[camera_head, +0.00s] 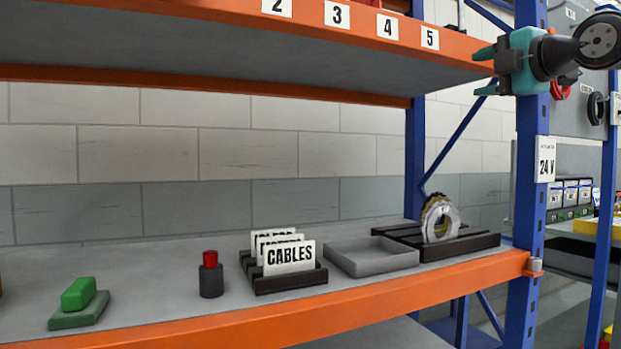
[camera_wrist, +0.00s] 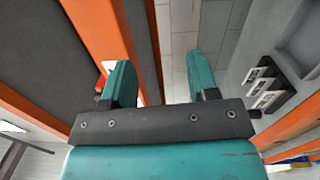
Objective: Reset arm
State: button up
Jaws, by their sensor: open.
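My gripper (camera_head: 482,68) is in the upper right of the head view, in front of the blue upright and near the right end of the upper shelf. Its teal fingers point left and are apart, with nothing between them. In the wrist view my gripper (camera_wrist: 162,82) also shows open and empty, with the orange beam (camera_wrist: 95,35) of a shelf close to its left finger.
The lower shelf (camera_head: 180,290) holds a green block (camera_head: 78,294), a dark cylinder with a red top (camera_head: 210,277), a CABLES card rack (camera_head: 290,258), a grey tray (camera_head: 370,262) and a black tray holding rings (camera_head: 440,222). A blue upright (camera_head: 530,190) stands right.

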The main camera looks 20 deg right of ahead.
jog(key=a+f+m+g+y, duration=0.5)
jog(key=a+f+m+g, duration=0.35)
jog(key=a+f, duration=1.55)
jog(key=s+a+f+m+g, duration=0.1)
jog(key=s+a+f+g, duration=0.2)
jog(key=s+f, duration=0.3)
jog(key=s+a+f+m+g+h, duration=0.1)
jog(key=s+a+f+g, duration=0.2)
jog(key=s+f, duration=0.35)
jog(key=s+a+f+m+g, duration=0.2)
jog(key=s+a+f+g, duration=0.15)
jog(key=s+f, duration=0.3)
notch_tip(320, 180, up, 19)
jog(key=d+p, duration=0.1)
jog(key=p, duration=1.7)
jog(key=shift+s+p, duration=0.3)
